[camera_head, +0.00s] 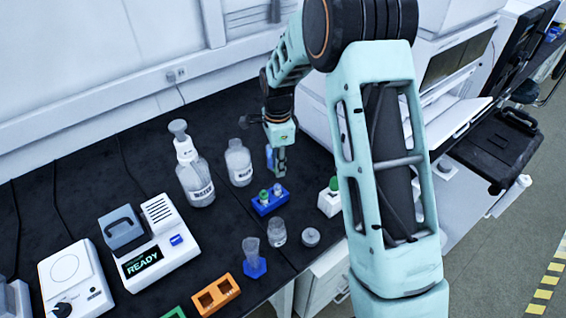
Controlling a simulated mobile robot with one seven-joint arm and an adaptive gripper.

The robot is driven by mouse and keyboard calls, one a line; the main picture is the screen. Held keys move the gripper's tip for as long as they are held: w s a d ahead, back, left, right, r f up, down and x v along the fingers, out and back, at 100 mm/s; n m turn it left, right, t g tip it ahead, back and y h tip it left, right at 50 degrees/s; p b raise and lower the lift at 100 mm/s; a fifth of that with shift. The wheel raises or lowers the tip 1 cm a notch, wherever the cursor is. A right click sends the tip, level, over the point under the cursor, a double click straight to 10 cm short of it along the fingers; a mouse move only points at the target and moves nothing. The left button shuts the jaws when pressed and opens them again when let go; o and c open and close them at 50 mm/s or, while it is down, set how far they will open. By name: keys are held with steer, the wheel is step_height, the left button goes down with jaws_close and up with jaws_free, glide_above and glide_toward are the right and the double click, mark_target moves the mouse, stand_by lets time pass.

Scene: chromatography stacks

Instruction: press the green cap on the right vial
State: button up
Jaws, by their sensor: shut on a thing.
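A small blue rack (262,209) stands on the dark bench and holds two vials. The left vial (264,196) has a green top. The right vial (278,190) stands beside it, with its upper end close under my gripper. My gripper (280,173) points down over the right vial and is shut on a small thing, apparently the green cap. The cap is mostly hidden between the fingers and too small to make out clearly. I cannot tell whether it touches the vial.
A white block with a green top (331,199) stands right of the rack, close to my arm. Bottles (239,163) stand behind left. A glass jar (279,234), a blue-based holder (255,267) and an orange rack (217,296) are in front. A READY device (155,245) stands left.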

mark_target(277, 186)
steer(key=shift+w+a+f, duration=0.25)
steer(key=shift+f, duration=0.05)
steer(key=shift+f+b, duration=1.9)
steer(key=shift+f, duration=1.15)
steer(key=shift+f+b, duration=0.2)
steer(key=shift+b, duration=0.35)
stand_by(0.4)
steer(key=o, duration=0.8)
steer(key=shift+o, duration=0.4)
steer(key=o, duration=0.4)
